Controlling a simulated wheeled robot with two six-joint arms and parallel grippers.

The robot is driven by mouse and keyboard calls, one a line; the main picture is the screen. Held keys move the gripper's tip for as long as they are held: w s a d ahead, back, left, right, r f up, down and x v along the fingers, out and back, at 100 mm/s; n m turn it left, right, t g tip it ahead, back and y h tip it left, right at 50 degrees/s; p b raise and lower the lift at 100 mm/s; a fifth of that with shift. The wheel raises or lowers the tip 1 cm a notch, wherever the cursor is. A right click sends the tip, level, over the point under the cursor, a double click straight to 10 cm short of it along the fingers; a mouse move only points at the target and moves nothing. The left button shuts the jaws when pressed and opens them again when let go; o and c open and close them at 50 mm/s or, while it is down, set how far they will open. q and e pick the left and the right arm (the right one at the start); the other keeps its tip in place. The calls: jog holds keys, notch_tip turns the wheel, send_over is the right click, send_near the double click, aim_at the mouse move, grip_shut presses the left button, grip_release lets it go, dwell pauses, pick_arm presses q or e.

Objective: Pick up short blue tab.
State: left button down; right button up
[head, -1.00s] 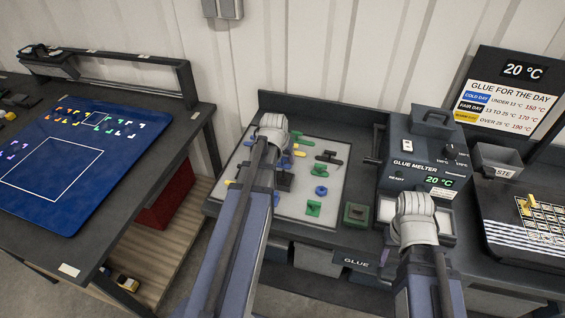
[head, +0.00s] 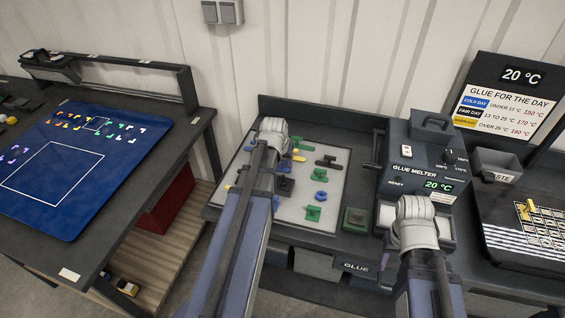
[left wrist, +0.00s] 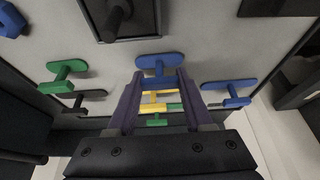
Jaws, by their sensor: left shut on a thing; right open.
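In the left wrist view a blue tab (left wrist: 158,62), a flat rounded bar with a stem, sits between the fingertips of my left gripper (left wrist: 158,77). The fingers are closed on its stem. A second blue tab (left wrist: 230,86) lies just to the right, apart from the fingers. I cannot tell their lengths apart reliably. In the head view my left arm covers its own gripper and most of this spot above the pale board (head: 298,212). My right arm stands before the glue melter, and its jaws are hidden.
A black square block with a peg (left wrist: 118,14) is close ahead of the left gripper. A green tab (left wrist: 62,77) and a black tab lie to its left. The glue melter (head: 422,165) stands right of the board. A blue mat (head: 60,185) lies on the left table.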

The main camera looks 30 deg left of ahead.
aim_at(283, 161)
pick_arm(q)
notch_tip(283, 161, up, 10)
jog(key=p, duration=0.9)
jog(key=shift+f, duration=0.2)
notch_tip(283, 161, down, 2)
jog(key=shift+b, duration=0.95)
jog(key=shift+r, duration=0.1)
